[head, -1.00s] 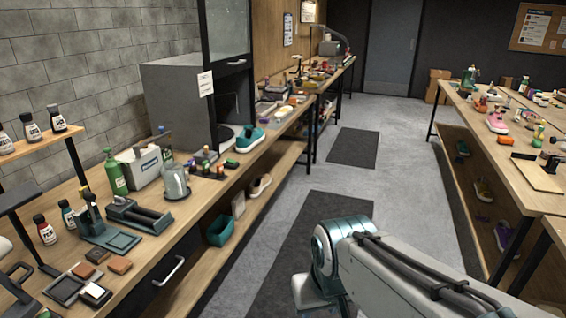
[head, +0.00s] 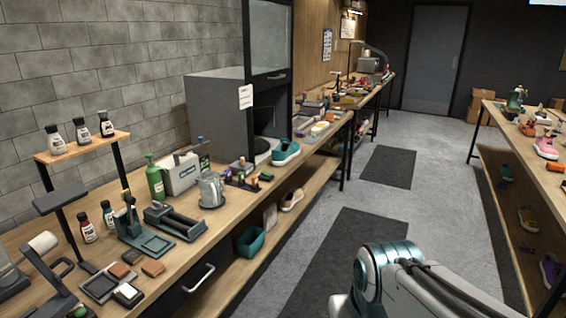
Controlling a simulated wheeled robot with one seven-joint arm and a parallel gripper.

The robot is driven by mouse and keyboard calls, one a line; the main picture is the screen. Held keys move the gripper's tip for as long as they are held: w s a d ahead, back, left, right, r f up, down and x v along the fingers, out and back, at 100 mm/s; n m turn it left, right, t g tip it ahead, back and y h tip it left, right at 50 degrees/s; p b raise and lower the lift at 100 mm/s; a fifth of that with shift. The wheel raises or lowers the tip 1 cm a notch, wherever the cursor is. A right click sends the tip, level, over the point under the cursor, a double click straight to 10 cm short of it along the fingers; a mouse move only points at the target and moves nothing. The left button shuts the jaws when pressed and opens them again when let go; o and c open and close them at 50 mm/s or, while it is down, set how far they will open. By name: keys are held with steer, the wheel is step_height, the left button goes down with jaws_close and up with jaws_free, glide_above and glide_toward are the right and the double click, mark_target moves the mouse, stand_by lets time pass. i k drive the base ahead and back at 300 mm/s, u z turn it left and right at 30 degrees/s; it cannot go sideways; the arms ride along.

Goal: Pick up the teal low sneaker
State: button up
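A teal low sneaker (head: 285,152) with a white sole sits on the left workbench, in front of the dark opening of the grey cabinet. Another teal shoe (head: 507,173) shows small on the lower shelf of the right bench. My arm shows at the bottom right of the head view, over the aisle floor. My gripper is outside the picture, so its state is hidden.
The left workbench (head: 228,221) carries a green bottle (head: 155,182), a glass jar (head: 211,190) and small tools. A teal bin (head: 250,240) and a pale shoe (head: 292,200) sit on its lower shelf. The aisle with dark mats (head: 345,258) is clear.

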mark_target(285, 151)
steer(key=z, duration=0.3)
steer(key=i, duration=3.15)
